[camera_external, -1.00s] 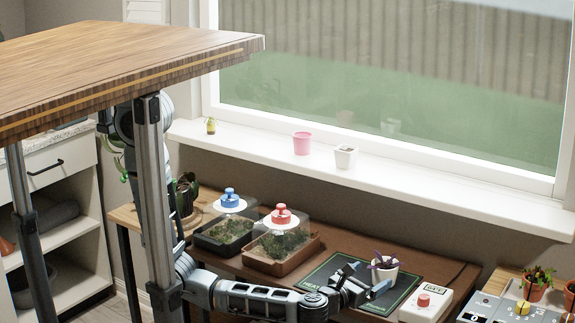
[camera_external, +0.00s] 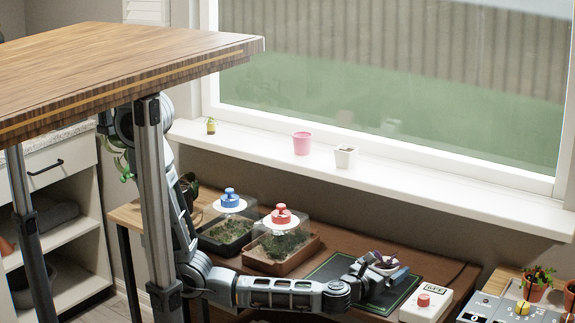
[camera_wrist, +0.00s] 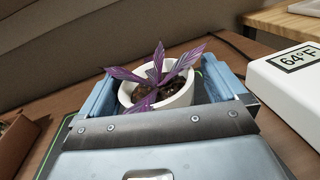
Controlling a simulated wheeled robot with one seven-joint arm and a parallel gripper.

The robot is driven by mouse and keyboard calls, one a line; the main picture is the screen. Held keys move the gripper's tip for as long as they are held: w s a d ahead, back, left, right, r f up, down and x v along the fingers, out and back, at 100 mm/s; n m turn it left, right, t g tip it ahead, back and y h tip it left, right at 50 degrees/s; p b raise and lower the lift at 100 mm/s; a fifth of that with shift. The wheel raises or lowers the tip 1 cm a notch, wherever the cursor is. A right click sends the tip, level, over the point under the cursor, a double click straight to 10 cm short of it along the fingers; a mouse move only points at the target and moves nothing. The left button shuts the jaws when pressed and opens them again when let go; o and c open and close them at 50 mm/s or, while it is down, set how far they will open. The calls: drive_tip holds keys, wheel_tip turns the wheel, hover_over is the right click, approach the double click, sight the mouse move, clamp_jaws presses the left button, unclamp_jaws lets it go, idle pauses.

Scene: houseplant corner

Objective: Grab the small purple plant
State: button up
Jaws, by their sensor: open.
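The small purple plant (camera_wrist: 155,75) has long pointed purple leaves and stands in a white pot (camera_wrist: 183,97) with dark soil. In the external view the plant (camera_external: 385,260) is partly hidden by my gripper (camera_external: 388,275). The pot stands on the dark mat with a green border (camera_external: 330,268). In the wrist view my gripper (camera_wrist: 168,92) is open, with one blue finger on each side of the pot. The pot is between the fingers. I cannot tell whether either finger touches it.
A white box with a red knob and a display (camera_external: 427,302) is close on the right; its display (camera_wrist: 298,57) reads 64°F. Terrariums with a red knob (camera_external: 283,250) and a blue knob (camera_external: 228,228) stand to the left. Pink (camera_external: 302,144) and white (camera_external: 346,157) pots stand on the sill.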

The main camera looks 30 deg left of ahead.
drive_tip(key=c, duration=1)
drive_tip(key=shift+c, duration=0.3)
drive_tip(key=shift+r, duration=0.15)
